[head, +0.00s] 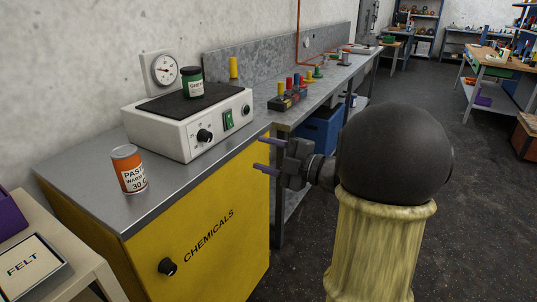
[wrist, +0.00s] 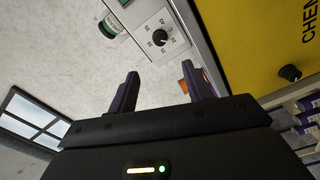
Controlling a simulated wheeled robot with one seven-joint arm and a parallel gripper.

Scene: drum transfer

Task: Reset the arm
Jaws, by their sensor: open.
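My gripper (head: 262,154) is open and empty in the head view, its two fingers pointing left in front of the right end of the yellow cabinet's bench. In the wrist view my open fingers (wrist: 161,78) have nothing between them. A white hotplate box (head: 190,135) with a black top, a dial and a green switch stands on the bench. A dark green jar (head: 191,82) stands on its black top. An orange paste can (head: 130,172) stands upright at the bench's front left, apart from my gripper. The jar (wrist: 108,28) also shows in the wrist view.
The yellow chemicals cabinet (head: 195,250) is below the metal top. A gauge (head: 163,69) is on the wall behind. Several coloured items (head: 290,88) stand on the longer bench beyond. A felt box (head: 25,268) is at lower left. Dark floor (head: 470,220) is open to the right.

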